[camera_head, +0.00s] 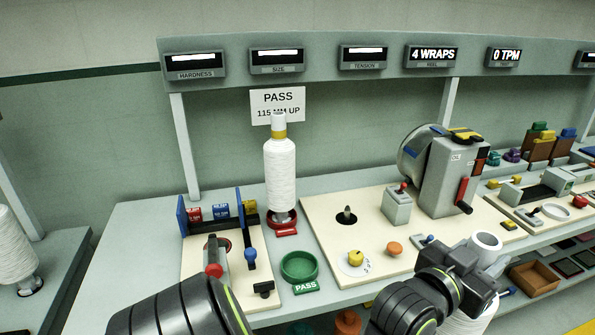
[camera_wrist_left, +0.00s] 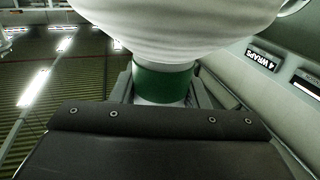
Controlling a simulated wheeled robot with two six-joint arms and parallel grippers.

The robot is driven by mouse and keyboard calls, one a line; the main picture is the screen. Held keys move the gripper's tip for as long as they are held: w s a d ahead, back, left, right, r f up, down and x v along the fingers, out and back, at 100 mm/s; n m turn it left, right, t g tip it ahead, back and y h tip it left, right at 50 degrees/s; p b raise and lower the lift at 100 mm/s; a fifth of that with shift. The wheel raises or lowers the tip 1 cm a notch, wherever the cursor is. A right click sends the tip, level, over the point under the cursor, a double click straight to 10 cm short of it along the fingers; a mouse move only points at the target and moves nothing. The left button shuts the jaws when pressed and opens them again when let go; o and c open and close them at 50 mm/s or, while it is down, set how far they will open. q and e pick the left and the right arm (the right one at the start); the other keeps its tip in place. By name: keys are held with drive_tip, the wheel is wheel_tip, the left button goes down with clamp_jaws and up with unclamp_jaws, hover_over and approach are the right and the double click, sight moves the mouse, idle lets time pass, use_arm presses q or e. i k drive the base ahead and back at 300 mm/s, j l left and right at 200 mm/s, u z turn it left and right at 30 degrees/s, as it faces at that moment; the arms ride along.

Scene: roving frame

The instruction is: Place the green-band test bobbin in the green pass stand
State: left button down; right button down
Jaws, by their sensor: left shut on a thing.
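The green pass stand (camera_head: 299,284), a round green cup with a PASS label, sits near the front edge of the bench and looks empty. My left gripper (camera_head: 468,262) is right of it, shut on the neck of a white bobbin (camera_head: 466,314). The bobbin's pale tube end sticks up above the jaws, and its white winding hangs below them, partly hidden by the gripper. In the left wrist view the green band (camera_wrist_left: 162,82) lies between the fingers beside the white winding (camera_wrist_left: 185,25). My right gripper does not show.
A lever fixture (camera_head: 215,258) is left of the pass stand. A grey machine (camera_head: 452,175) stands behind my gripper. A PASS sign (camera_head: 278,104) hangs at the back.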

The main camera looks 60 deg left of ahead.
sight(300, 269)
drive_tip(key=k+u, duration=0.2)
drive_tip(key=k, duration=0.15)
drive_tip(key=k+j+u, duration=0.2)
drive_tip(key=k, duration=0.15)
drive_tip(key=u, duration=1.2)
drive_tip(key=l+u, duration=0.35)
drive_tip(key=l, duration=0.8)
drive_tip(key=i, duration=0.05)
